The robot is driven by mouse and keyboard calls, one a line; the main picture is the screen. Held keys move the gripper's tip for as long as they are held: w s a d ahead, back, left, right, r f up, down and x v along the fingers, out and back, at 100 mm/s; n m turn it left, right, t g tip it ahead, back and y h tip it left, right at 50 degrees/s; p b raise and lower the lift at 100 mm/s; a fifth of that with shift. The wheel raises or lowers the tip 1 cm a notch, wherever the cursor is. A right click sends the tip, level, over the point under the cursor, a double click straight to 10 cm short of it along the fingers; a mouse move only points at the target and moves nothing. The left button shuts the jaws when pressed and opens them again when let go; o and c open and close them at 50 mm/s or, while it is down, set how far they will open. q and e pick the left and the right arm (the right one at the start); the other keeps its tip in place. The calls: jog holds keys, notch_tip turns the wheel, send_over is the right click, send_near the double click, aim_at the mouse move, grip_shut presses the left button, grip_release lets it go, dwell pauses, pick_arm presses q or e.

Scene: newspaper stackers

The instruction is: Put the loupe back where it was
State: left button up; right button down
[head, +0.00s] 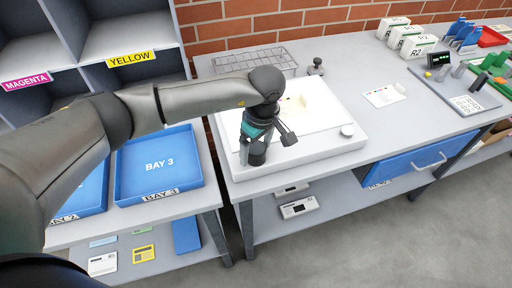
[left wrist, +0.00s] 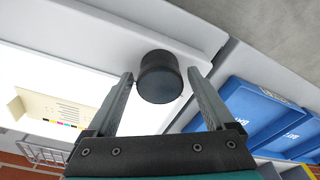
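The loupe, a short black cylinder (left wrist: 160,77), is between the fingertips of my left gripper (left wrist: 160,80) in the left wrist view. Narrow gaps show between it and the two fingers, so the gripper looks open around it. In the head view my left gripper (head: 258,134) points down over the left front part of the white light table (head: 328,158). The dark shape under it looks like the loupe (head: 257,155), partly hidden by the gripper. I cannot tell whether it touches the table's rim. My right gripper is not in view.
A cream card (left wrist: 58,112) lies on the lit panel. A wire rack (head: 255,60) and a small dark-topped object (head: 316,67) stand behind the light table. A white knob (head: 347,130) sits at its right front. The blue Bay 3 tray (head: 160,165) is at left.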

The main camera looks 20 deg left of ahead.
aim_at(260, 151)
pick_arm(q)
jog(key=shift+r, duration=0.1)
jog(key=r, duration=0.4)
jog(key=d+r, duration=0.1)
jog(key=r, duration=0.7)
jog(key=shift+s+d, duration=0.15)
jog(key=shift+s, duration=0.2)
